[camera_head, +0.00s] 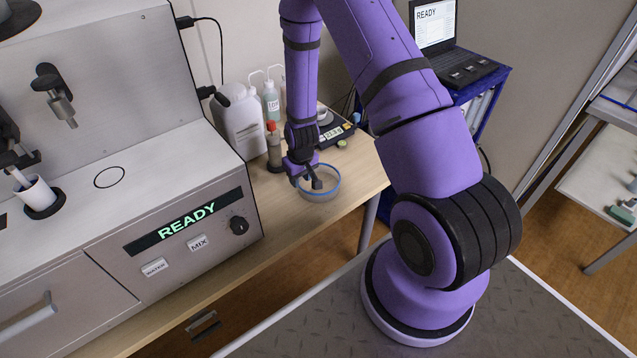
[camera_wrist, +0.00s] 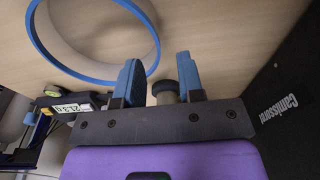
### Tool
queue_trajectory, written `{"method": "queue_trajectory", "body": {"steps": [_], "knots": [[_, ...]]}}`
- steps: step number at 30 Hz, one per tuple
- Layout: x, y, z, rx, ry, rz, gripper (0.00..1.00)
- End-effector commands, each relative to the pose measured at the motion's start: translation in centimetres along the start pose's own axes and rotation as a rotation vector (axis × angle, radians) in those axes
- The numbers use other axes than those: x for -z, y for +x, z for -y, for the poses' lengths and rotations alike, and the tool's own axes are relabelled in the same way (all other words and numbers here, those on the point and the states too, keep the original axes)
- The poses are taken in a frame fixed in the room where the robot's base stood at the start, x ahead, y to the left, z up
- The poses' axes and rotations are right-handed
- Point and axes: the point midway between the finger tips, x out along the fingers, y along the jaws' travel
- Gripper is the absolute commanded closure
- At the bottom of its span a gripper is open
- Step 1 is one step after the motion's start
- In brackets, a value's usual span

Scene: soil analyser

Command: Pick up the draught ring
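The draught ring (camera_head: 338,183) is a clear round wall with a blue rim, standing on the wooden bench in the head view. Its blue rim (camera_wrist: 72,69) fills the upper left of the wrist view. My gripper (camera_head: 308,180) is low over the ring in the head view. In the wrist view my gripper (camera_wrist: 160,72) has its two blue fingers apart, with a clear gap. The left finger overlaps the rim's lower right edge. I cannot tell whether the ring's wall lies between the fingers or whether they touch it.
A balance (camera_head: 335,133) stands behind the ring and also shows in the wrist view (camera_wrist: 65,104). A white canister (camera_head: 239,121), a wash bottle (camera_head: 271,102) and a red-capped tube (camera_head: 273,145) stand behind and left. The analyser (camera_head: 215,187) stands left. Bench front right is clear.

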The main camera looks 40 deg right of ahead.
Motion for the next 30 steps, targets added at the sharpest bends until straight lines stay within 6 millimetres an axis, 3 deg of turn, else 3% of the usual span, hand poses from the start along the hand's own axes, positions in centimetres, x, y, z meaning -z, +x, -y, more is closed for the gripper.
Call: {"method": "queue_trajectory", "body": {"steps": [12,23,28,30], "knots": [[-0.8,4.4,-0.1,0.000,0.000,0.001,0.65],[-0.7,5.2,-0.1,0.000,0.000,0.000,0.65],[-0.7,5.1,-0.1,0.000,0.000,0.000,1.00],[-0.7,5.1,-0.1,0.000,0.000,0.000,1.00]]}}
